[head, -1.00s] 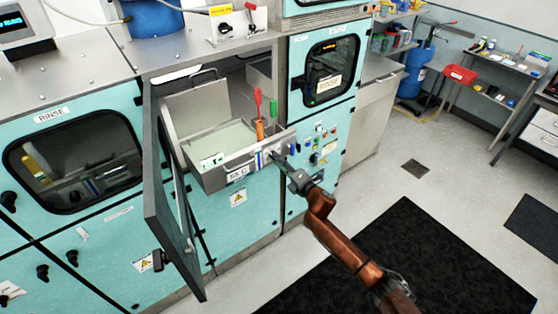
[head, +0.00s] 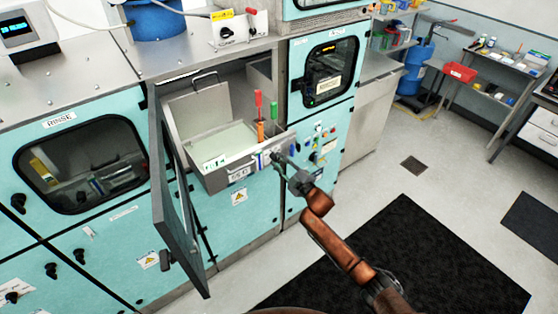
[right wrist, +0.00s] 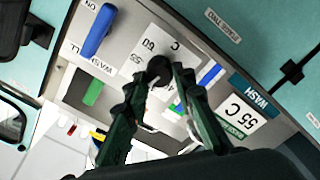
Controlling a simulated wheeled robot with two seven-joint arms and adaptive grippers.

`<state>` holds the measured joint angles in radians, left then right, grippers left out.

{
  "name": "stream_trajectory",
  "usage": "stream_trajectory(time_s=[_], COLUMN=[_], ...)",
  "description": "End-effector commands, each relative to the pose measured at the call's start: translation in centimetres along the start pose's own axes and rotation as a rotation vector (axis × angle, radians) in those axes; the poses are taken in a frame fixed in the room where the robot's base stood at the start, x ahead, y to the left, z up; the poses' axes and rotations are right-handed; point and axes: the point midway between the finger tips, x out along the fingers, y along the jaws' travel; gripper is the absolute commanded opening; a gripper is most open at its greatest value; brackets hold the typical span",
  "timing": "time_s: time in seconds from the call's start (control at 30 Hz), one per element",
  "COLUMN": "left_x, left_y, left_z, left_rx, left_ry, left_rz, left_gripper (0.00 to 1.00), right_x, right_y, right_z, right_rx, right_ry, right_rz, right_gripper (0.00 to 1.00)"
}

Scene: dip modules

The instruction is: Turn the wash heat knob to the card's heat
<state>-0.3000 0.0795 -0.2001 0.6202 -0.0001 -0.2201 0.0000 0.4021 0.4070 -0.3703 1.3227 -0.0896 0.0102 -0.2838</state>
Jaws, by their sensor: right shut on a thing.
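The wash heat knob (right wrist: 158,68) is small, round and black, in the right wrist view. My right gripper (right wrist: 157,76) is shut on it; the green-black fingers hide part of it. A white card (right wrist: 240,119) reading 55 C sits beside the WASH label. In the head view my right gripper (head: 278,159) reaches the front of the pulled-out tray unit, and the card (head: 238,174) shows on that front. The knob's pointer direction cannot be made out. My left gripper is not in view.
A blue handle (right wrist: 97,30) and a green piece (right wrist: 93,93) are near the knob. In the head view, an open door (head: 178,205) stands left of the tray (head: 215,178). Red and orange handles (head: 259,105) rise above it. Open floor (head: 385,180) lies to the right.

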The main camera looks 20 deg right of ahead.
Motion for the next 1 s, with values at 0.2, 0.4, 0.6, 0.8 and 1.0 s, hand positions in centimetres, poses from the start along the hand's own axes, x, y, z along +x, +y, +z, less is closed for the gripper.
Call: stream_trajectory(time_s=[0.2, 0.4, 0.6, 0.8, 1.0], left_x=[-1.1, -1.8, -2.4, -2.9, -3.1], left_y=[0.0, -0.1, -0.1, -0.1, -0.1], left_z=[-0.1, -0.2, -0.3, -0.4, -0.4], left_rx=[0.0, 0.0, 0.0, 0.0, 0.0], left_ry=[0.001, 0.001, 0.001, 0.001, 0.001], left_rz=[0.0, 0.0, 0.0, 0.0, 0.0], left_gripper=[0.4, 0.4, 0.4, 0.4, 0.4], right_x=[-0.1, -0.1, -0.1, -0.1, -0.1], right_y=[0.2, 0.2, 0.2, 0.2, 0.2], right_z=[0.1, 0.1, 0.1, 0.2, 0.3], right_rx=[0.208, 0.399, 0.587, 0.766, 0.911], right_ry=[-0.004, -0.004, -0.004, -0.004, -0.004], right_rz=[0.0, 0.0, 0.0, 0.0, 0.001], right_gripper=[0.0, 0.0, 0.0, 0.0, 0.0])
